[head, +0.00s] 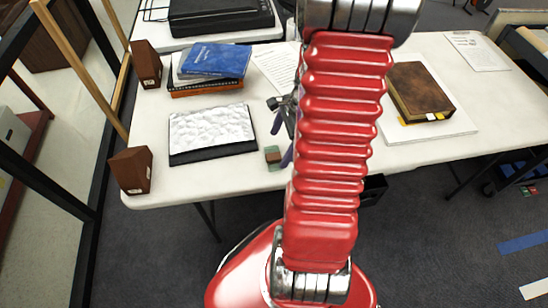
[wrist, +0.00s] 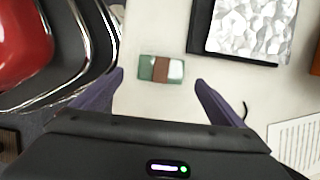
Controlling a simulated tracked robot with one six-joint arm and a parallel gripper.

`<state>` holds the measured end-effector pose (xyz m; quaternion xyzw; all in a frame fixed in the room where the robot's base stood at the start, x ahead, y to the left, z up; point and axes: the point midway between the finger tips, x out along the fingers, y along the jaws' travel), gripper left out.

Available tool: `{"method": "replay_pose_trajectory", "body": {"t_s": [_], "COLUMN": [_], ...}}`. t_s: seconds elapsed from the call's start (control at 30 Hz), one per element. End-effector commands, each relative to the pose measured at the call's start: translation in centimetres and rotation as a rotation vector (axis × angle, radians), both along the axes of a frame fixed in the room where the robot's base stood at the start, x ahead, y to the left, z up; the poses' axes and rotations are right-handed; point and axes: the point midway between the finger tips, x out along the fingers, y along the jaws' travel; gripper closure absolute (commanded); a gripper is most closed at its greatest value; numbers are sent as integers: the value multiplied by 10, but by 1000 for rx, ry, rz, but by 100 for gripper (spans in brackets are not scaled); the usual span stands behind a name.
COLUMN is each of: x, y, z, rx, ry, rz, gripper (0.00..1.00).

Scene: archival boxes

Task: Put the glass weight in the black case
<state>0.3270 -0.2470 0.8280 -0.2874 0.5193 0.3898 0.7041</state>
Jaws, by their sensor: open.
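A small block, pale green with a brown band (head: 273,157), lies on the white table near its front edge; it looks like the glass weight. In the wrist view the glass weight (wrist: 146,68) lies between and just beyond my fingertips, apart from both. My gripper (wrist: 159,78) is open and empty, its purple fingers spread. In the head view my gripper (head: 282,138) is partly hidden behind my red arm. The black case (head: 215,154), with a crumpled white lining, lies left of the weight; it also shows in the wrist view (wrist: 199,26).
Two brown blocks (head: 131,171) (head: 146,64) stand at the table's left edge. Behind the case is a book stack with a blue book (head: 215,60). A brown book (head: 420,91) lies on a white board at right. Bare table separates weight and case.

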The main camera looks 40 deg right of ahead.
Motion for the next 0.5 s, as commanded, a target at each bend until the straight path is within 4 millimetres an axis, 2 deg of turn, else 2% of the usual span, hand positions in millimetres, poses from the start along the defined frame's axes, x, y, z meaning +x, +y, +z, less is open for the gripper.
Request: {"method": "replay_pose_trajectory", "body": {"t_s": [0.27,0.5], "x": [1,7], "y": [2,9], "z": [-5,-30], "rx": [1,3], "ry": [0,4], "rz": [0,1], "gripper": [8,8]}}
